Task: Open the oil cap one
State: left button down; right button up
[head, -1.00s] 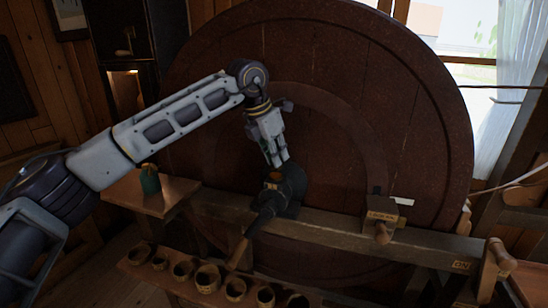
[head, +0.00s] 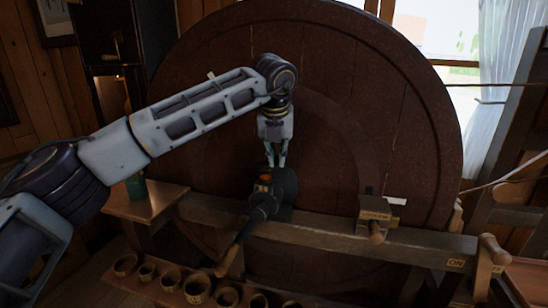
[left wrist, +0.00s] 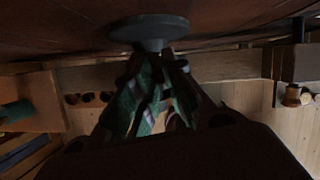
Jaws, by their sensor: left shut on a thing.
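A dark round hub with a downward-slanting crank arm (head: 285,187) sits at the middle of the big wheel. A small orange-brown piece (head: 265,179) shows on top of it. My left gripper (head: 275,162) points straight down just above this spot. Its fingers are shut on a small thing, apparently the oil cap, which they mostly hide. In the left wrist view the green-padded fingers (left wrist: 150,95) come together below the grey hub disc (left wrist: 150,28). I cannot tell whether the cap is seated or lifted. My right gripper is not in view.
The large dark red wheel (head: 370,110) stands close behind the gripper. A wooden beam (head: 320,235) with a small labelled block (head: 376,213) runs in front. Several wooden cups (head: 197,288) stand on a low shelf. A green container (head: 136,187) stands on the left ledge.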

pick_arm(q)
jog(key=shift+w+d+r+n+y, duration=0.2)
jog(key=shift+d+n+y, duration=0.1)
jog(key=shift+n, duration=0.5)
jog(key=shift+w+d+n+y, duration=0.2)
jog(key=shift+w+n+y, duration=0.15)
jog(key=shift+n, duration=0.55)
jog(key=shift+w+d+n+y, duration=0.2)
jog(key=shift+n+y, duration=0.15)
jog(key=shift+n, duration=0.55)
jog(key=c, duration=1.4)
grip_release()
jog(key=shift+f, duration=0.15)
jog(key=shift+c, duration=0.2)
jog(key=v, duration=1.2)
